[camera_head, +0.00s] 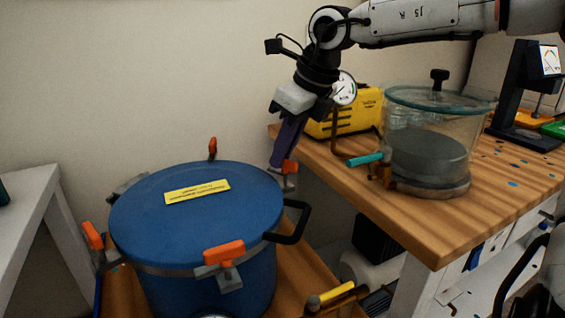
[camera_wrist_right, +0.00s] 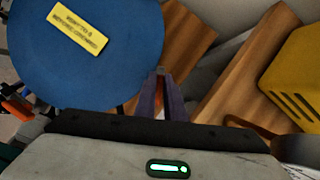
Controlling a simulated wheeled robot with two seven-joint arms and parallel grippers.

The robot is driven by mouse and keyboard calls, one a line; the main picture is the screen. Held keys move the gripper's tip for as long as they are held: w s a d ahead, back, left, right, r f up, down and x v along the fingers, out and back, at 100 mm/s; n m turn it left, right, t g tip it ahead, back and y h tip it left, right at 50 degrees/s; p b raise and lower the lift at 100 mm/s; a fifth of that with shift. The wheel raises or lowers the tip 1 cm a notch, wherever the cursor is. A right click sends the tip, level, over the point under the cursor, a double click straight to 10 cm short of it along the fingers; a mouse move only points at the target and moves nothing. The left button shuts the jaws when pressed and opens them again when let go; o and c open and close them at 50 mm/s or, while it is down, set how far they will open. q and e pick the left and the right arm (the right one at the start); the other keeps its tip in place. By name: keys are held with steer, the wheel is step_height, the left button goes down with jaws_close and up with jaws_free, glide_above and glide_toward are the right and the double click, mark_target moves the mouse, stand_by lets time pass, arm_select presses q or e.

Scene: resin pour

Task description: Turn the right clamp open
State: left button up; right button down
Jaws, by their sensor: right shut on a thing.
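The blue pressure pot (camera_head: 180,215) has a round blue lid with a yellow label (camera_head: 197,192). Its right clamp (camera_head: 290,167) has an orange handle and sits at the lid's right rim, partly hidden by my gripper. My right gripper (camera_head: 281,160) reaches down from above and is shut on this clamp's handle. In the right wrist view the purple fingers (camera_wrist_right: 161,80) are close together beside the lid (camera_wrist_right: 75,60), and the clamp is mostly hidden between them. My left gripper is not in view.
Other orange-handled clamps sit at the lid's back (camera_head: 212,148), left (camera_head: 93,235) and front (camera_head: 223,252). A black loop handle (camera_head: 300,222) sticks out at the pot's right. The wooden bench (camera_head: 440,232) holds a glass chamber (camera_head: 432,150) and a yellow machine (camera_head: 350,120) close to my right arm.

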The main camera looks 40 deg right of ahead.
steer(key=m+b, duration=0.1)
steer(key=m+h, duration=0.1)
steer(key=shift+d+f+m+b, duration=0.15)
steer(key=shift+m+b, duration=0.25)
steer(key=shift+m+h+b, duration=0.4)
steer(key=shift+m+b, duration=0.05)
steer(key=shift+m, duration=0.55)
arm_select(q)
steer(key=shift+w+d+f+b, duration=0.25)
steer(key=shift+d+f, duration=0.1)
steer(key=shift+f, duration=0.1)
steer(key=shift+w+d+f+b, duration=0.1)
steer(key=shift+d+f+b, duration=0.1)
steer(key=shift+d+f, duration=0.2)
arm_select(e)
steer(key=shift+m+h, duration=0.3)
steer(key=shift+m, duration=0.3)
steer(key=shift+d+r, duration=0.1)
steer(key=shift+r, duration=0.1)
steer(key=c, duration=1.8)
jaws_free()
steer(key=shift+c, duration=0.2)
